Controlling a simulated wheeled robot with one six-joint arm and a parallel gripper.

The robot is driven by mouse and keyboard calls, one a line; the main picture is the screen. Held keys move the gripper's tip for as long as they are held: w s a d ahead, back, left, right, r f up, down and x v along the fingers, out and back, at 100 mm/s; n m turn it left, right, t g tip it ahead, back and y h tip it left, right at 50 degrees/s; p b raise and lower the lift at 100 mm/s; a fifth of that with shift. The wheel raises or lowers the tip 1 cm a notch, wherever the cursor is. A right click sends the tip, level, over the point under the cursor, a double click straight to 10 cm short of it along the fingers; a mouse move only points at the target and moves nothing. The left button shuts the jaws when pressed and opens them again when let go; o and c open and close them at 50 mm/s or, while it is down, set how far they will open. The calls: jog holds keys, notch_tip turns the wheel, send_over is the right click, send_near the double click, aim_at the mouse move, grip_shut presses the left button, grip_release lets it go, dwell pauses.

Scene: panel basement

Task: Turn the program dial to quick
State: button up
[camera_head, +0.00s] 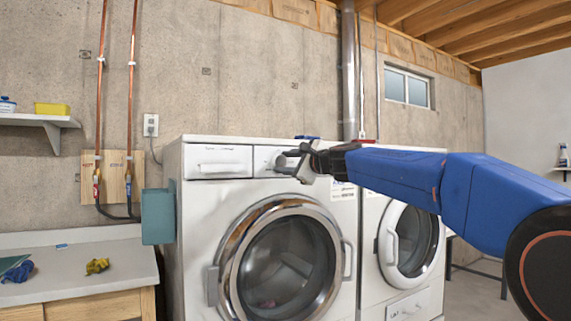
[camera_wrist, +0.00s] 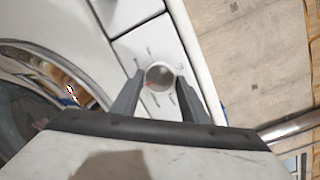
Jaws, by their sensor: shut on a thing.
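The program dial (camera_wrist: 159,77) is a round knob with a pale rim on the washer's white control panel, with short dark marks around it. In the wrist view my gripper (camera_wrist: 160,84) has one finger on each side of the dial and is shut on it. In the head view my gripper (camera_head: 282,162) reaches to the panel at the top of the left washer (camera_head: 190,220) and mostly hides the dial. The mark labels are too small to read, so I cannot tell which setting the dial points to.
The washer's round door (camera_head: 285,262) is shut below the panel, and a drawer front (camera_head: 219,163) lies left of the dial. A second front-loading machine (camera_head: 412,240) stands on the right. A counter (camera_head: 75,270) with cloths is at the left.

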jog(key=shift+f, duration=0.15)
jog(key=o, duration=1.1)
jog(key=shift+c, duration=0.2)
jog(key=shift+d, duration=0.1)
jog(key=shift+s+d, duration=0.15)
jog(key=shift+s, duration=0.05)
jog(key=v, duration=1.6)
jog(key=shift+s+d, duration=0.25)
jog(key=shift+d, duration=0.05)
